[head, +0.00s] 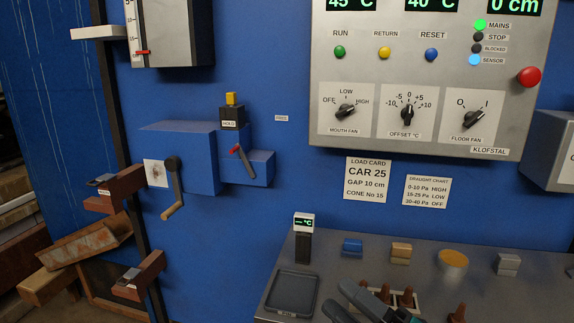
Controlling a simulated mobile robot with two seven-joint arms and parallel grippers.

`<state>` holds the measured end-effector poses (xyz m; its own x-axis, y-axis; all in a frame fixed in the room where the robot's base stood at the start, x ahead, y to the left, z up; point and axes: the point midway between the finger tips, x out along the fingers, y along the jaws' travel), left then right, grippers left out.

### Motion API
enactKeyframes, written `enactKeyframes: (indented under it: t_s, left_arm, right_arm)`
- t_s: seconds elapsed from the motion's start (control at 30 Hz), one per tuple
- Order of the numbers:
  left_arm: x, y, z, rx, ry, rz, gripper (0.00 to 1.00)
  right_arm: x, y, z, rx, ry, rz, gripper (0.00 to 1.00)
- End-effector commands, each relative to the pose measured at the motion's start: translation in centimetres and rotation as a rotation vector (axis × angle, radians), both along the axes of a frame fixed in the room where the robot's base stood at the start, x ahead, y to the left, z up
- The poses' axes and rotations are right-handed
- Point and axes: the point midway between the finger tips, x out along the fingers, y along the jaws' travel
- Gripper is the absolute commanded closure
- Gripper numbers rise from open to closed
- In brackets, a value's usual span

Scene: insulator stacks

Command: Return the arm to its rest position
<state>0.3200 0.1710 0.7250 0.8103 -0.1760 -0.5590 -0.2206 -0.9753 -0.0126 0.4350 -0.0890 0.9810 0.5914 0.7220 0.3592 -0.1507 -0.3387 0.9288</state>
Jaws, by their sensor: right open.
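My right gripper (339,298) shows at the bottom edge, over the grey bench (385,245). Its two dark fingers point left and are spread apart, with nothing seen between them. Most of my right arm is cut off by the bottom edge. My left gripper is not in the head view.
Near the fingers are a grey tray (292,291), a small display post (303,243) and brown pegged pieces (407,297). Blue (352,246) and tan (401,252) blocks stand behind. A control panel (430,75) and crank (173,188) are on the blue wall.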

Motion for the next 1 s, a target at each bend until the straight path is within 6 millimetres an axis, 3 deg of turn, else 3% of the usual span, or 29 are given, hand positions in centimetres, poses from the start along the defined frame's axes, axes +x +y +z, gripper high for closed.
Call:
enactKeyframes:
  t_s: [0.07,0.17,0.3,0.4,0.5,0.6,1.0]
  left_arm:
    - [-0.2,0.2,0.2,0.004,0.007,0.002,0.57]
    - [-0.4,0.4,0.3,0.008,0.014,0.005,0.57]
    - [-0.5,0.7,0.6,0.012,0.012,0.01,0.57]
    - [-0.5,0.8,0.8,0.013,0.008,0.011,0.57]
    - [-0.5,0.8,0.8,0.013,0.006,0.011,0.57]
    - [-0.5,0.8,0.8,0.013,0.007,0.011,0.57]
    - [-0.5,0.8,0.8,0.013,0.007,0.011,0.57]
  right_arm:
    - [0.3,-2.4,-3.9,0.196,0.311,-0.138,0.52]
    - [-0.9,-5.4,-10.3,0.428,0.694,-0.312,0.52]
    - [-5.3,-7.9,-18.2,0.676,1.111,-0.506,0.52]
    - [-8.6,-8.5,-21.9,0.789,1.308,-0.601,0.52]
    - [-10.9,-8.7,-23.9,0.857,1.425,-0.659,0.52]
    - [-11.9,-8.8,-24.8,0.889,1.478,-0.685,0.52]
    - [-12.0,-8.8,-24.9,0.891,1.48,-0.686,0.52]
